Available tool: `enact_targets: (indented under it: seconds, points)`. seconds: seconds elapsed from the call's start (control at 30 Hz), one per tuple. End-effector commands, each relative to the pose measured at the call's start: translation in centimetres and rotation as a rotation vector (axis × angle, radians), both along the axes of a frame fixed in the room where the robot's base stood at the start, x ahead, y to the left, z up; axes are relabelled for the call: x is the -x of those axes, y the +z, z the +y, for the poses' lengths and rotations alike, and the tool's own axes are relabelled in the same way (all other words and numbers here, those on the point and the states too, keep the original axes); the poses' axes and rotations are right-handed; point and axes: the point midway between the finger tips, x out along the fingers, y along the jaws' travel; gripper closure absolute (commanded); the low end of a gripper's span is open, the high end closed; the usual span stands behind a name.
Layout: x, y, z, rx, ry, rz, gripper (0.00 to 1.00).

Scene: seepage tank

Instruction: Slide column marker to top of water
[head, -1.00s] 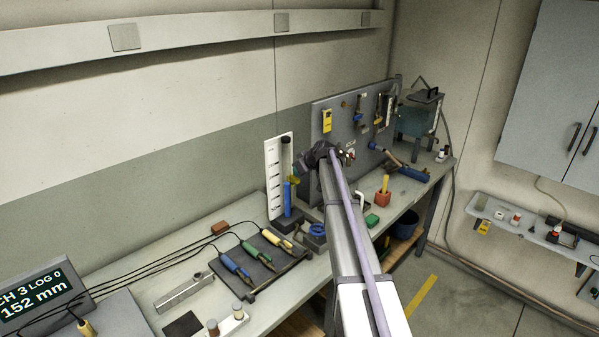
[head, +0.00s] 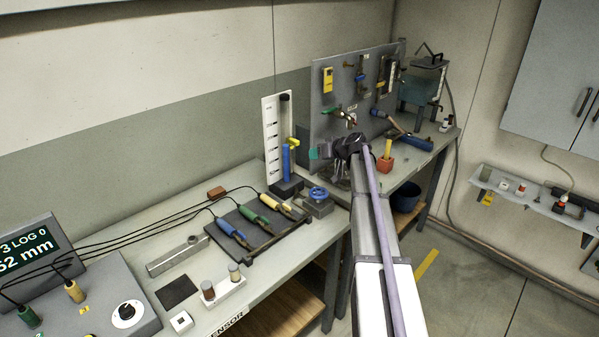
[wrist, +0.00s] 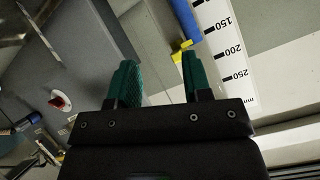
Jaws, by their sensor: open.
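The white scale board (head: 271,140) stands upright at the bench's back, with a tube of blue water (head: 287,165) in front. The yellow column marker (head: 292,142) sits close to the top of the blue. The wrist view shows the scale inverted, with the yellow marker (wrist: 181,51) beside the upper end of the blue water (wrist: 186,22); I cannot tell if they are exactly level. My gripper (head: 316,152) is to the right of the tube, apart from it. In the wrist view its green fingers (wrist: 160,80) are open and empty, with the marker beyond the right finger.
A grey pegboard (head: 330,105) with tools stands behind and right of my gripper. A blue-wheeled valve (head: 318,194) sits at the column's foot. A dark tray (head: 255,228) holds cabled probes in front.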

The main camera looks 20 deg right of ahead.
Motion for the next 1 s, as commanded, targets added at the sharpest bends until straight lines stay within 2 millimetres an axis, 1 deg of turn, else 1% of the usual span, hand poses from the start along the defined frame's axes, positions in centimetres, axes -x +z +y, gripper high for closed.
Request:
enact_targets:
  seconds: [0.03, 0.07, 0.1, 0.13, 0.17, 0.2, 0.23, 0.3, 0.4, 0.47, 0.57, 0.67, 0.9, 1.0]
  points:
    - [0.6, -5.1, 0.0, -0.144, -0.063, -0.025, 0.54]
    - [0.7, -5.7, -0.1, -0.259, -0.108, -0.042, 0.54]
    - [1.0, -6.1, -0.2, -0.428, -0.167, -0.059, 0.54]
    - [1.1, -6.1, -0.3, -0.574, -0.213, -0.071, 0.54]
    - [1.3, -5.2, -0.4, -0.745, -0.257, -0.077, 0.54]
    - [1.3, -2.5, -0.4, -0.932, -0.296, -0.074, 0.54]
    - [1.3, -1.0, -0.4, -1.042, -0.315, -0.064, 0.54]
    - [1.1, 0.0, -0.7, -1.199, -0.346, -0.039, 0.54]
    - [1.0, 0.1, -0.7, -1.256, -0.365, -0.012, 0.54]
    - [1.0, 0.1, -0.7, -1.259, -0.366, -0.009, 0.54]
    - [0.3, 0.1, -0.5, -1.256, -0.365, -0.009, 0.54]
    - [-1.3, 0.1, 0.1, -1.254, -0.363, -0.008, 0.54]
    - [-6.7, 0.1, 2.0, -1.253, -0.362, -0.009, 0.54]
    - [-8.2, 0.1, 2.6, -1.252, -0.363, -0.009, 0.54]
